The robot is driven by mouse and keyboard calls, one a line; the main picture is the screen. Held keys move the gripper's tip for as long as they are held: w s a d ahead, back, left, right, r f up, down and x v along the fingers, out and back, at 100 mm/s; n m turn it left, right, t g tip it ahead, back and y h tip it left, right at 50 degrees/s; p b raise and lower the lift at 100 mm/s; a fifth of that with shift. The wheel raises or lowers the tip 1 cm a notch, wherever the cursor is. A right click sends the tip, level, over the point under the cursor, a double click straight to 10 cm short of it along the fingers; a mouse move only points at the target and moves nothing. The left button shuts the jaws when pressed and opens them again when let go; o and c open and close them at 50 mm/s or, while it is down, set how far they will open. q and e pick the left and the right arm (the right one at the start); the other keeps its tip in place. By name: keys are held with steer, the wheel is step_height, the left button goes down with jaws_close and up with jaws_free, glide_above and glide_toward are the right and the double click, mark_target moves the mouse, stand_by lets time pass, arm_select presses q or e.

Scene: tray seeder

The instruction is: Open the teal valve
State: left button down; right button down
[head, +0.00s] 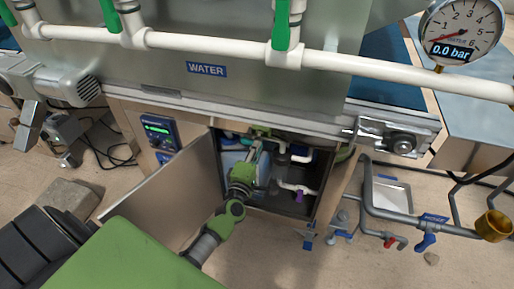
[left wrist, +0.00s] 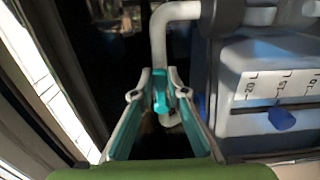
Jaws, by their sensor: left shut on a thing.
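The teal valve (left wrist: 160,92) shows in the left wrist view on a white pipe (left wrist: 157,45) inside a dark cabinet. Its handle runs up and down in that picture. My left gripper (left wrist: 160,84) has its fingertips on either side of the handle and is shut on it. In the head view my left gripper (head: 256,152) reaches into the open cabinet under the bench, and the teal valve cannot be made out clearly behind it. My right gripper is not in view.
The cabinet door (head: 165,187) stands open on the left. A scaled tank (left wrist: 272,90) is right of my gripper. White pipework with a purple handle (head: 299,196) lies right inside the cabinet. The pressure gauge (head: 461,32) reads 0.0 bar.

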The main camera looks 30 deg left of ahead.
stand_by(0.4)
arm_select(q)
steer(key=c, duration=2)
jaws_free()
steer(key=v, duration=1.2)
steer(key=shift+d, duration=0.1)
steer(key=shift+r, duration=0.1)
